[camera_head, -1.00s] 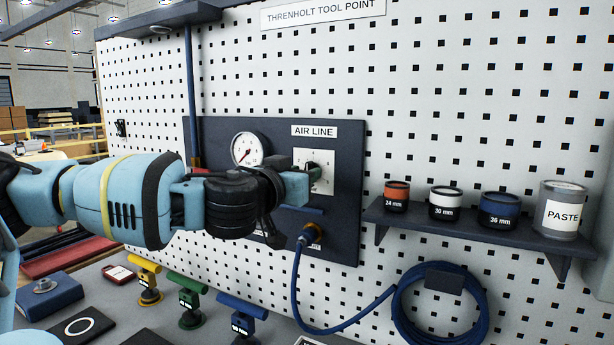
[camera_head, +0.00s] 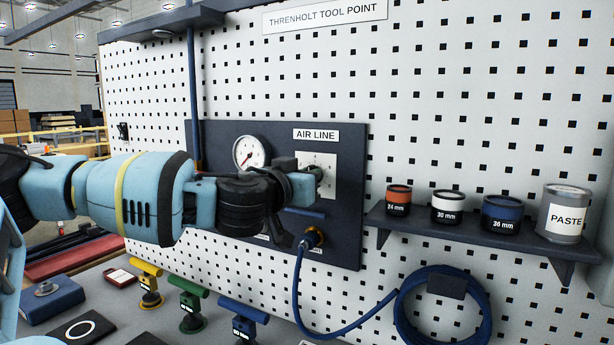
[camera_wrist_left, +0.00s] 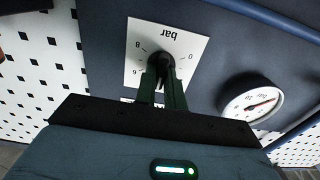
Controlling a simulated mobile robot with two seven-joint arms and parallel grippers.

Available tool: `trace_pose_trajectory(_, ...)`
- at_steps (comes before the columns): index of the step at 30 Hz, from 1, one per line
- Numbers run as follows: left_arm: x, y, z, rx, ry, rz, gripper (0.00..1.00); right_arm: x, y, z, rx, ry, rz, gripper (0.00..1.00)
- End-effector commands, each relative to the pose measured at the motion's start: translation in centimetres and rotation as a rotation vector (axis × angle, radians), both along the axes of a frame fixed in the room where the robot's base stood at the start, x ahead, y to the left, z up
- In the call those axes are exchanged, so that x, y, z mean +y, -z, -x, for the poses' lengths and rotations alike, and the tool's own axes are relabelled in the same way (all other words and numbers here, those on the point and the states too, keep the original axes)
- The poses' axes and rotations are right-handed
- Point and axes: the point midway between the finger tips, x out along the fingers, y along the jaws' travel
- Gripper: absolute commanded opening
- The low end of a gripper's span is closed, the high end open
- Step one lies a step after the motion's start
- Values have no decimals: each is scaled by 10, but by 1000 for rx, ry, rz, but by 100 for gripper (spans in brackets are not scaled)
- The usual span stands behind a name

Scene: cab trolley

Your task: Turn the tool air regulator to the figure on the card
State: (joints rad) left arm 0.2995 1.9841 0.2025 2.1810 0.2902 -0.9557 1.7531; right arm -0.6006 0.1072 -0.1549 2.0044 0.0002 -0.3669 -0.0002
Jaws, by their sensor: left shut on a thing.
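The air regulator's dark knob (camera_wrist_left: 156,62) sits on a white dial plate (camera_wrist_left: 178,38) marked "bar", upside down in the left wrist view, with 0, 6 and 8 readable. My left gripper (camera_wrist_left: 161,84) is shut on the knob. In the head view my left gripper (camera_head: 314,174) reaches the dial plate (camera_head: 317,160) from the left and hides most of the knob. The round pressure gauge (camera_head: 250,153) is left of the dial; it also shows in the left wrist view (camera_wrist_left: 250,99). I cannot read the set figure or make out the card for certain. My right gripper is not in view.
A blue hose (camera_head: 297,285) runs from a fitting below the dial to a coil (camera_head: 398,318). A shelf (camera_head: 480,236) at right holds several tins. Yellow, green and blue T-shaped tools (camera_head: 190,300) stand on the bench, with a blue book-like block (camera_head: 50,297) at left.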

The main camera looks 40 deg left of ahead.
Motion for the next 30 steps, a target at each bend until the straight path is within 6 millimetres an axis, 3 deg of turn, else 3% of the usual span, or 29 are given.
trace_pose_trajectory(11,-1,2,-1,40,0,-122,0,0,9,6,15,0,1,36)
trace_pose_trajectory(30,-4,2,-2,216,-1,-681,0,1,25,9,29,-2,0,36)
